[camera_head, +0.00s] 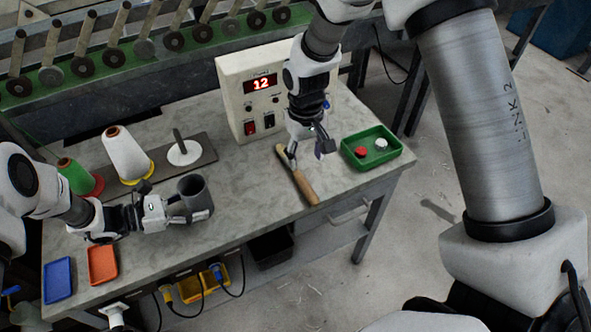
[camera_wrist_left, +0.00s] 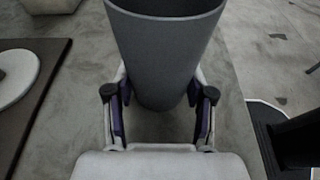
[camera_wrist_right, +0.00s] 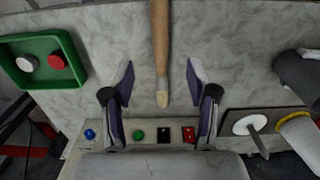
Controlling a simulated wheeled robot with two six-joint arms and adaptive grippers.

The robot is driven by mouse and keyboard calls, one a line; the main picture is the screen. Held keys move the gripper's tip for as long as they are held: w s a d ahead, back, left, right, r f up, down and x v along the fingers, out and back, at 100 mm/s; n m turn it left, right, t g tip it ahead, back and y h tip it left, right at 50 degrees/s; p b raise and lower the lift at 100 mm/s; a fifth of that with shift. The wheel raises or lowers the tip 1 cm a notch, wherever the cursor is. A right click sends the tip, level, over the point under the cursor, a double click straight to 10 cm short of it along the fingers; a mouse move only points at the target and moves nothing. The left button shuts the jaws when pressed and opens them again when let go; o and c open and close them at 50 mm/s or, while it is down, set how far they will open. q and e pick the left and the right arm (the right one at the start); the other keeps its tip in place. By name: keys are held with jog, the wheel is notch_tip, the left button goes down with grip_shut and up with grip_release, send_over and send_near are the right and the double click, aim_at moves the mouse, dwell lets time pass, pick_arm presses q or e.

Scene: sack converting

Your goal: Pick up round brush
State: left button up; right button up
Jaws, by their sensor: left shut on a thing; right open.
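The round brush (camera_head: 306,188) lies on the grey table, its wooden handle toward the front edge and its pale bristle end toward the control box. My right gripper (camera_head: 307,152) is open above the bristle end. In the right wrist view the brush (camera_wrist_right: 160,38) runs between the two spread fingers, touching neither, with its pale tip (camera_wrist_right: 162,99) nearer the palm. My left gripper (camera_wrist_left: 158,98) is shut on a dark grey cup (camera_wrist_left: 165,50), one finger on each side. The cup is also seen upright in the head view (camera_head: 194,190), near the table's front edge.
A green tray (camera_head: 391,163) with a red and a white piece stands right of the brush. The control box (camera_head: 232,90) reading 12 stands behind. Thread cones (camera_head: 122,153) and a spindle plate (camera_head: 205,150) stand at left. Blue (camera_head: 58,281) and orange (camera_head: 102,264) trays lie at front left.

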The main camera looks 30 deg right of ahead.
aim_at(302, 179)
jog(key=shift+t, duration=0.3)
jog(key=f, duration=0.3)
jog(key=w+f, duration=0.1)
jog(key=f, duration=0.6)
jog(key=shift+w, duration=0.2)
grip_shut()
